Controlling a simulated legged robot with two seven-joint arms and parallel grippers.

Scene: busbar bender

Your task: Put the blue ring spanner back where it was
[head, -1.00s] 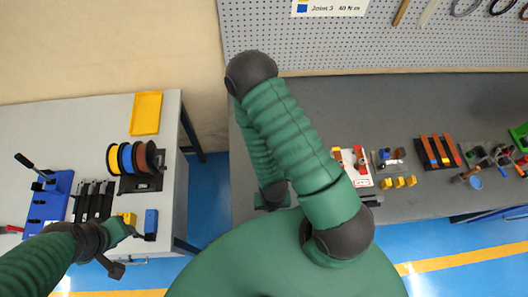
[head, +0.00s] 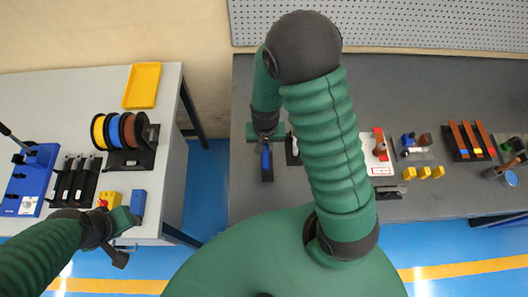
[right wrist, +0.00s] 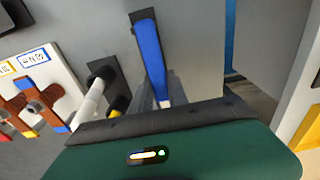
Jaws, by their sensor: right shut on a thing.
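The blue ring spanner (head: 267,160) is at the left part of the dark grey bench, below my right gripper (head: 266,142). In the right wrist view, its long blue body (right wrist: 152,55) runs away from between the fingers (right wrist: 160,98), with a dark edge beside it. The right gripper is shut on its near end; the ring is not clear. I cannot tell whether the spanner touches the bench. My left gripper (head: 122,222) is over the front edge of the left table, close to a blue block (head: 138,203); its fingers are too unclear to judge.
Yellow blocks (head: 424,173) and a rack of brown bars (head: 470,140) lie farther right. The left table holds spools (head: 120,130), a yellow tray (head: 142,86) and a blue device (head: 30,180). A gap separates the tables.

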